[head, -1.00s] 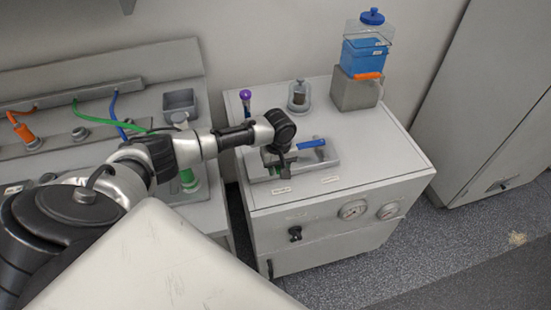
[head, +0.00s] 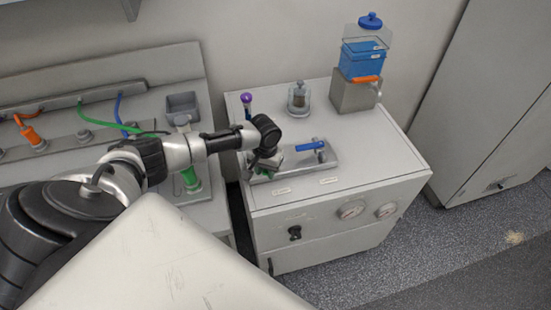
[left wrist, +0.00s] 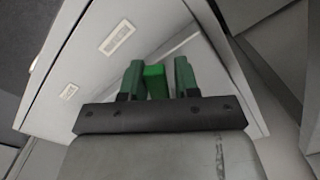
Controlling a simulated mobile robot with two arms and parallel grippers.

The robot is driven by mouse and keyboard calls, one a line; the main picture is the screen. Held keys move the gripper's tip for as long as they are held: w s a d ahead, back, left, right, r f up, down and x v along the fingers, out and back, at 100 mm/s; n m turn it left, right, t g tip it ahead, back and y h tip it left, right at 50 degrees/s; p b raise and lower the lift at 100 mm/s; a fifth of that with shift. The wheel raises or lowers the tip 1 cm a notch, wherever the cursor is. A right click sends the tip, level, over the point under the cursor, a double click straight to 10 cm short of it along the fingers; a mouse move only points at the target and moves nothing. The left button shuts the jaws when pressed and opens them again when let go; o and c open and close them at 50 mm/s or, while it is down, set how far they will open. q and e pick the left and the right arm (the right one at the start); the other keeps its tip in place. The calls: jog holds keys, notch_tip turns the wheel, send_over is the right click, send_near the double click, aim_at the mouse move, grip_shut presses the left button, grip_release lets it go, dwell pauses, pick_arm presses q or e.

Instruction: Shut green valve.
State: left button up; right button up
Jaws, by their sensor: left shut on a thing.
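The green valve's handle (left wrist: 156,82) shows in the left wrist view as a bright green bar between two darker green fingers. My left gripper (left wrist: 159,78) is shut on it. In the head view my left gripper (head: 262,166) reaches down at the left end of the metal valve tray (head: 327,161) on the white cabinet. A bit of green shows beside it there, but the gripper and wrist hide most of the valve. A blue valve handle (head: 310,146) lies to the right, apart from the gripper. My right gripper is not in view.
A glass jar (head: 298,98), a purple-capped tube (head: 246,103) and a blue tank (head: 363,60) on a grey block stand behind the tray. Gauges (head: 351,209) are on the cabinet (head: 390,155) front. A bench with coloured cables (head: 95,120) is at the left.

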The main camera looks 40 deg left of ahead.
pick_arm(q)
jog(key=shift+o, duration=0.9)
jog(key=shift+w+a+r+m, duration=0.1)
jog(key=shift+w+a+m, duration=0.05)
jog(key=shift+a+m, duration=0.45)
jog(key=shift+w+a+r+m, duration=0.1)
jog(key=shift+w+a+m, duration=0.05)
jog(key=shift+a+m, duration=0.45)
jog(key=o, duration=0.5)
jog(key=shift+w+a+m, duration=0.15)
jog(key=shift+a+m, duration=0.5)
jog(key=shift+m, duration=0.55)
jog(key=shift+c, duration=0.2)
jog(key=shift+a+f+m, duration=0.1)
jog(key=shift+a+m, duration=0.25)
jog(key=shift+m, duration=0.05)
jog(key=c, duration=0.6)
jog(key=shift+c, duration=0.2)
jog(key=shift+w+a+f+m+b, duration=0.1)
jog(key=shift+a+f+m+b, duration=0.1)
jog(key=shift+m+b, duration=0.6)
jog(key=shift+w+a+m, duration=0.2)
jog(key=shift+a+m, duration=0.2)
jog(key=shift+m, duration=0.6)
jog(key=shift+r, duration=0.1)
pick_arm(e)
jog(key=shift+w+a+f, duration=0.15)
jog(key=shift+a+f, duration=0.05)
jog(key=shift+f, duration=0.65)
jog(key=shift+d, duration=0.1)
